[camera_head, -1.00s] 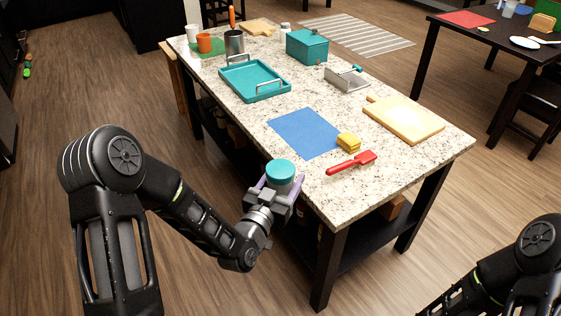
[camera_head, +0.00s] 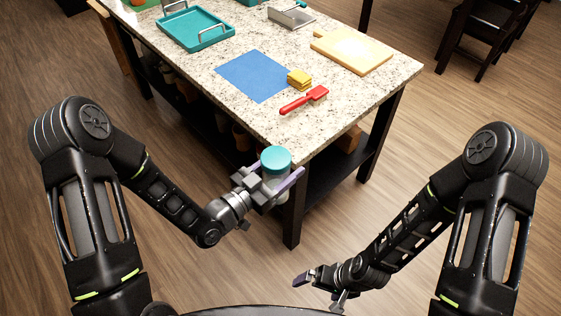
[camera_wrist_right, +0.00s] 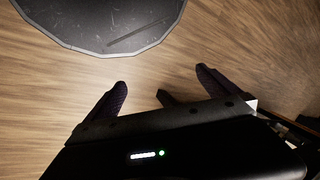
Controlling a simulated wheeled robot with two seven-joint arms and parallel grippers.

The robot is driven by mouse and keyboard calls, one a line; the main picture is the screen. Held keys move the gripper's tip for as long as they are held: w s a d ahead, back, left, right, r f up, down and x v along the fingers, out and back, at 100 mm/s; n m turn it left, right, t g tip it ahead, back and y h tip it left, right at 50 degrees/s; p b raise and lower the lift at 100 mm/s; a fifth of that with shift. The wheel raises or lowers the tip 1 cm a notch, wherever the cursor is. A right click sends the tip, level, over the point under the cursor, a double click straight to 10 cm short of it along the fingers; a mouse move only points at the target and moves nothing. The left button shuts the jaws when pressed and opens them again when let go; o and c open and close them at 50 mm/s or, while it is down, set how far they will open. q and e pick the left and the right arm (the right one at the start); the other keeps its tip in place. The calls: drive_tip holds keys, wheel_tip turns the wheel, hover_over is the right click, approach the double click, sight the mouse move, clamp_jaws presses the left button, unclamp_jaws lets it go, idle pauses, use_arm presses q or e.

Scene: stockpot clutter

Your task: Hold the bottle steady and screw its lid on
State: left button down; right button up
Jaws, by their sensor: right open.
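The bottle (camera_head: 274,184) is a clear, squat jar with a teal lid (camera_head: 275,158) on its top. I cannot tell how tightly the lid sits. My left gripper (camera_head: 283,184) is shut around the bottle's body and holds it upright in the air, just off the near corner of the table; its fingers hide part of the bottle. My right gripper (camera_head: 316,294) is open and empty, low over the floor, to the right of and nearer than the bottle. In the right wrist view its two fingers (camera_wrist_right: 161,80) are spread, with only floor between them.
The granite-topped table (camera_head: 330,128) stands behind the bottle. On it are a blue mat (camera_head: 253,76), yellow sponges (camera_head: 299,79), a red brush (camera_head: 304,100), a wooden board (camera_head: 352,51), a teal tray (camera_head: 195,29) and a metal grater (camera_head: 291,17). Open space lies between my arms.

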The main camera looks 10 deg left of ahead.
drive_tip(key=shift+w, duration=0.2)
drive_tip(key=shift+c, duration=1.3)
drive_tip(key=w+r+n, duration=0.1)
drive_tip(key=w+n, duration=0.2)
drive_tip(key=w+r+n, duration=0.2)
drive_tip(key=w+n, duration=0.1)
drive_tip(key=w, duration=0.1)
drive_tip(key=w+a+r+n, duration=0.1)
drive_tip(key=w+n, duration=0.2)
drive_tip(key=w, duration=0.1)
drive_tip(key=shift+a+r+h, duration=0.1)
drive_tip(key=shift+r+h, duration=0.1)
drive_tip(key=shift+h, duration=0.1)
drive_tip(key=shift+c, duration=0.7)
drive_tip(key=w+a+r+n+h, duration=0.1)
drive_tip(key=w+r+n, duration=0.5)
wheel_tip(320, 180, up, 28)
drive_tip(key=n+h, duration=0.3)
drive_tip(key=n, duration=1.1)
hover_over(276, 156)
drive_tip(key=shift+s+r+g, duration=0.1)
drive_tip(key=shift+g, duration=0.3)
drive_tip(key=shift+f, duration=4.1)
